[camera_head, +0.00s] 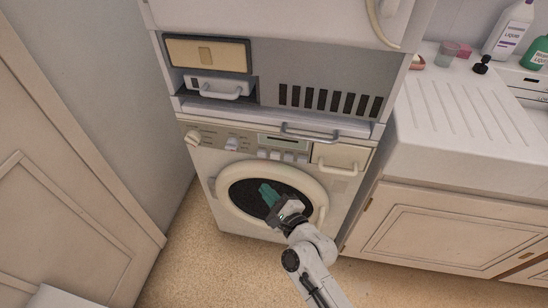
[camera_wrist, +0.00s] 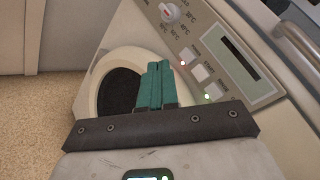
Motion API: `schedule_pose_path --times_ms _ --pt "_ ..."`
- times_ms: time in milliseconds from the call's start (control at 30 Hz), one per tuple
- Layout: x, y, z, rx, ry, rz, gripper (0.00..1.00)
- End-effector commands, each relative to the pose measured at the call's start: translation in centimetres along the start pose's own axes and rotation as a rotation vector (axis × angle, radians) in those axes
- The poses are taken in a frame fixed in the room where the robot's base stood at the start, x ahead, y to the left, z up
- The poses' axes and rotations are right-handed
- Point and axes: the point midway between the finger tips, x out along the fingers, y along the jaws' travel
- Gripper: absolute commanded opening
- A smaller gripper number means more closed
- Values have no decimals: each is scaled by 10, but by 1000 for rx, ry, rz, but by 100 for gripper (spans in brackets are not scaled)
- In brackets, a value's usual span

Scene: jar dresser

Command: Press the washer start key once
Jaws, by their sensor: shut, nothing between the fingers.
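The white washer (camera_head: 212,163) stands in the middle of the head view, under a stacked machine. Its control strip has a dial (camera_head: 193,137), a knob (camera_head: 232,144), a dark display (camera_wrist: 240,57) and a row of pale square keys (camera_wrist: 200,73). Small lights glow beside some keys. I cannot read which key is start. My gripper (camera_head: 267,193) has teal fingers shut together, with nothing between them. In the head view it is in front of the round door, below the keys. In the wrist view the fingertips (camera_wrist: 158,66) appear left of the keys, apart from them.
A bar handle (camera_head: 310,134) juts out just above the control strip. A drawer with a handle (camera_head: 340,158) is right of the keys. A cabinet with a ribbed worktop (camera_head: 465,105) and bottles stands at right. A panelled door (camera_head: 75,215) is at left. Bare floor shows between.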

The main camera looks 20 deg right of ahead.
Motion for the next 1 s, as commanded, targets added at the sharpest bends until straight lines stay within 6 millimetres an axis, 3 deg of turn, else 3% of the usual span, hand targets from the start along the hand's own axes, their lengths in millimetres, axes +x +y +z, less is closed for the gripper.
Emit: schedule_pose_path --times_ms 600,1000 --pt "49 -34 -37 -2 0 -2 0" --pt "60 -44 -44 -1 0 0 0"
